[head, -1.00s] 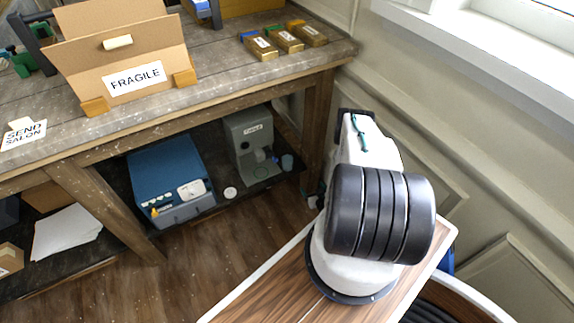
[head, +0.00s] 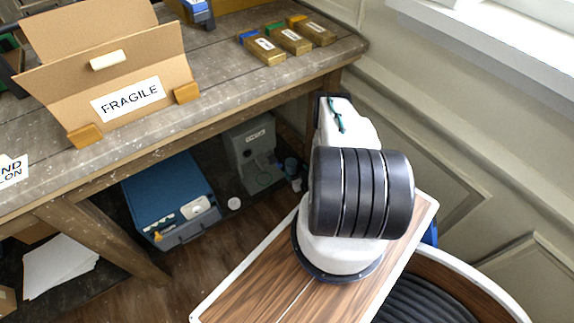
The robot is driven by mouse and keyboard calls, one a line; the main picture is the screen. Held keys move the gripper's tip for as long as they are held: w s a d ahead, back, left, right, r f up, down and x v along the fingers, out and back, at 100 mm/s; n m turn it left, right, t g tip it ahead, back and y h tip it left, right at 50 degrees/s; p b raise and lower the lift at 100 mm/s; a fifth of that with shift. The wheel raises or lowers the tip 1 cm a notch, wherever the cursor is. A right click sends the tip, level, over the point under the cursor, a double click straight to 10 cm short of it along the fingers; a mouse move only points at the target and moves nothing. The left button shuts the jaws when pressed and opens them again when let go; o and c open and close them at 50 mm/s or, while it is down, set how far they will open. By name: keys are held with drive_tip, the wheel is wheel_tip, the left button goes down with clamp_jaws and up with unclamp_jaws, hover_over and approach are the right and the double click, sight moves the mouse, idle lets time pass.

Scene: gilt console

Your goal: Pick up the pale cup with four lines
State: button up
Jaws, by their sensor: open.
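I cannot make out a pale cup with four lines. A small bluish-grey cup (head: 291,167) stands on the lower shelf, right of the grey coffee machine (head: 250,150); no lines can be read on it. My gripper is not in view.
The wooden bench (head: 215,97) holds an open cardboard box (head: 105,70) marked FRAGILE and several small brown boxes (head: 290,40). Below is a blue case (head: 168,195). White sheets (head: 60,267) lie lower left. The panelled wall (head: 460,150) bounds the right side.

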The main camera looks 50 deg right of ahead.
sight(289, 160)
drive_tip(key=x, duration=0.7)
drive_tip(key=shift+d+r, duration=0.1)
drive_tip(key=c, duration=1.1)
